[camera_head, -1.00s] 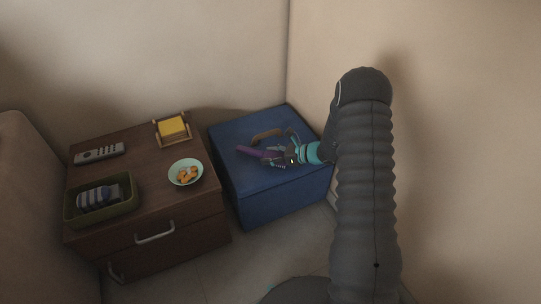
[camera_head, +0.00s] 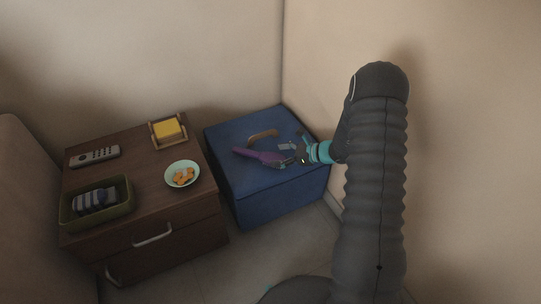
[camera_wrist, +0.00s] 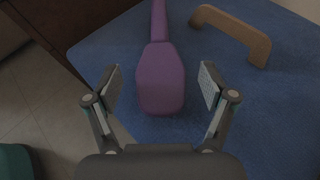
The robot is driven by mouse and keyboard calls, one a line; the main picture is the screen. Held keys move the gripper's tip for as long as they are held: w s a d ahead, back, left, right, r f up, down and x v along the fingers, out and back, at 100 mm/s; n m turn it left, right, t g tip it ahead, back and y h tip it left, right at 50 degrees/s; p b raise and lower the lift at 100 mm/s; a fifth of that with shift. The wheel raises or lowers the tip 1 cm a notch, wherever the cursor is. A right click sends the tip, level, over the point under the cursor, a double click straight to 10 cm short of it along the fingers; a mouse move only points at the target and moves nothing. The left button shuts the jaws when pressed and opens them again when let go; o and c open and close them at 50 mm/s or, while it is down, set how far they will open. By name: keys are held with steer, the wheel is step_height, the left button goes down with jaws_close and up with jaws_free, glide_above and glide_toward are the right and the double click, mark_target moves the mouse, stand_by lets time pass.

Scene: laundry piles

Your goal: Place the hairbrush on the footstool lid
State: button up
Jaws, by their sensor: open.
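The purple hairbrush (camera_head: 261,156) lies on the blue footstool lid (camera_head: 238,131). In the wrist view the hairbrush (camera_wrist: 161,80) has its wide head toward my gripper and its handle pointing away, on the bare blue lid (camera_wrist: 255,110). My gripper (camera_head: 291,156) is open and empty. In the wrist view its two fingers (camera_wrist: 160,84) stand apart on either side of the hairbrush's head, with gaps on both sides. A brown wooden handle (camera_wrist: 233,32) lies on the lid to the right of the hairbrush.
A brown cabinet (camera_head: 126,193) stands left of the footstool. It holds a remote (camera_head: 95,157), a green tray (camera_head: 68,212) with a striped cloth item, a bowl (camera_head: 193,181) with orange pieces, and a wooden holder (camera_head: 154,141) with yellow contents. Walls stand close behind and right.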

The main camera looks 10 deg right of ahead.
steer(key=shift+v, duration=0.9)
steer(key=shift+s+r, duration=0.2)
steer(key=shift+r, duration=0.15)
steer(key=s+a+r+n+g+h, duration=0.25)
steer(key=s+r+n, duration=0.35)
steer(key=s+r, duration=0.3)
steer(key=s+a+r+n+g+h, duration=0.2)
steer(key=s+a+r+n, duration=0.3)
steer(key=r, duration=0.5)
steer(key=s+d+r+n+t+h, duration=0.1)
steer(key=s+d+r+n+h, duration=0.1)
steer(key=s, duration=0.5)
steer(key=s+d+r+n+t+h, duration=0.1)
steer(key=s+d+r+n+h, duration=0.2)
steer(key=s+r+n, duration=0.2)
steer(key=s+d+r+n+t+h, duration=0.2)
steer(key=s+n, duration=0.3)
steer(key=s, duration=0.4)
steer(key=shift+s+d+r, duration=0.2)
steer(key=shift+d+r, duration=0.05)
steer(key=shift+r, duration=0.4)
steer(key=shift+h, duration=0.25)
